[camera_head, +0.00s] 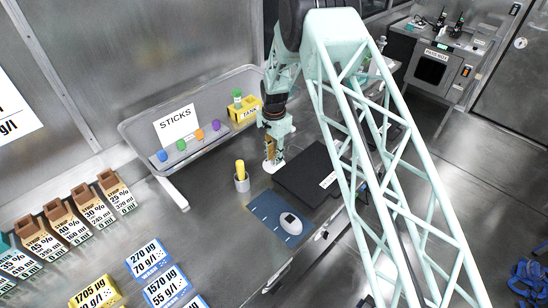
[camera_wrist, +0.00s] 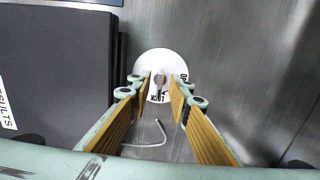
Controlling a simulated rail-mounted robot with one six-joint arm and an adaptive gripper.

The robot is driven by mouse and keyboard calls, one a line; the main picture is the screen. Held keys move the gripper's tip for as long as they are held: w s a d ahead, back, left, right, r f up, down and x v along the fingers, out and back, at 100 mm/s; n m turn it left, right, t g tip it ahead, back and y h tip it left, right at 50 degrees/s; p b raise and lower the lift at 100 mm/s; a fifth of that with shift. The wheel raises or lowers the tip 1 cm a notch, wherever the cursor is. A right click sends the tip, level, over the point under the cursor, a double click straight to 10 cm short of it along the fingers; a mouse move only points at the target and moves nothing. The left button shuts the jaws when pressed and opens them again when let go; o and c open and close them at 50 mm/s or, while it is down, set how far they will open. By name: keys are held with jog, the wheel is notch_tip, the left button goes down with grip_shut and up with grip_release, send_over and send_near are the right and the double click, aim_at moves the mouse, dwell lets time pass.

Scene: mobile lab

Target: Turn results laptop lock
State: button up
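The results laptop is black and closed. It lies on the bench right of my gripper in the head view (camera_head: 302,172) and fills the left of the wrist view (camera_wrist: 60,60), with a white label partly reading "RESULTS". The lock is a round white dial (camera_wrist: 178,60) beside the laptop, with a small grey knob at its centre and lettering on its face, "LOCK" near the fingers. In the head view my gripper (camera_head: 272,160) points down at the dial. In the wrist view my gripper (camera_wrist: 161,85) is open, its orange-padded fingers either side of the knob; I cannot tell whether they touch it.
A grey cup with a yellow item (camera_head: 241,182) stands left of my gripper. A sticks rack (camera_head: 178,125) is behind. A bent white cable (camera_wrist: 158,135) lies under the fingers.

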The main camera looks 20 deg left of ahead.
jog(key=shift+c, duration=0.7)
grip_shut()
jog(key=shift+n+b, duration=0.4)
jog(key=shift+f+n+b, duration=0.1)
jog(key=shift+n+b, duration=0.75)
jog(key=shift+n, duration=0.35)
jog(key=n+b, duration=0.2)
jog(key=n, duration=0.3)
jog(key=shift+b, duration=0.35)
jog(key=n+b, duration=0.1)
jog(key=n, duration=0.4)
jog(key=shift+b, duration=0.4)
jog(key=shift+n+b, duration=0.55)
jog(key=shift+n, duration=1.75)
